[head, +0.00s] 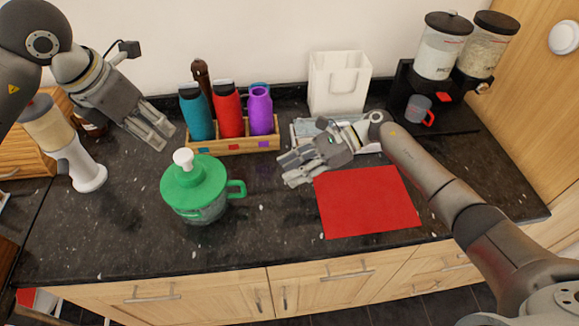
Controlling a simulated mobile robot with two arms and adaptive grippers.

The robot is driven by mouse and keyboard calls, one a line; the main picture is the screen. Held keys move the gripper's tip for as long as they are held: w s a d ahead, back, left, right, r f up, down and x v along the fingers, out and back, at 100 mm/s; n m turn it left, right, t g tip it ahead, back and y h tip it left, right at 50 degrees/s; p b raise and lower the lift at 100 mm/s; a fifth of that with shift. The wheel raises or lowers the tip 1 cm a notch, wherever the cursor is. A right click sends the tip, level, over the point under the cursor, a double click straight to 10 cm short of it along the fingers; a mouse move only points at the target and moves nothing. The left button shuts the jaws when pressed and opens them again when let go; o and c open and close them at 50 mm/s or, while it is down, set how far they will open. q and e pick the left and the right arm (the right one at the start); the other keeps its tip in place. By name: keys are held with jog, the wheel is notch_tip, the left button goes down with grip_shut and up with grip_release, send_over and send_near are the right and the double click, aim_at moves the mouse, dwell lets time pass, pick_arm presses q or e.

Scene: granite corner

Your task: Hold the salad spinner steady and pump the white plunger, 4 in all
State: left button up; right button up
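The salad spinner (200,212) stands upright on the dark granite counter, left of centre in the head view. It has a clear bowl, a green lid (206,183) and a green side handle (238,188) pointing right. The white plunger (183,158) sticks up from the lid. My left gripper (158,139) is open and empty, above the counter up and left of the spinner, apart from it. My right gripper (286,171) is open and empty, to the right of the handle with a gap between, its fingers pointing left.
A wooden rack (236,147) with several bottles stands behind the spinner. A red mat (367,202) lies to the right. The counter's front edge is clear.

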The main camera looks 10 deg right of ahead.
jog(key=shift+a+n, duration=0.4)
jog(key=shift+a, duration=0.5)
jog(key=x, duration=1)
jog(key=shift+w, duration=0.15)
grip_shut()
pick_arm(q)
grip_shut()
dwell(0.5)
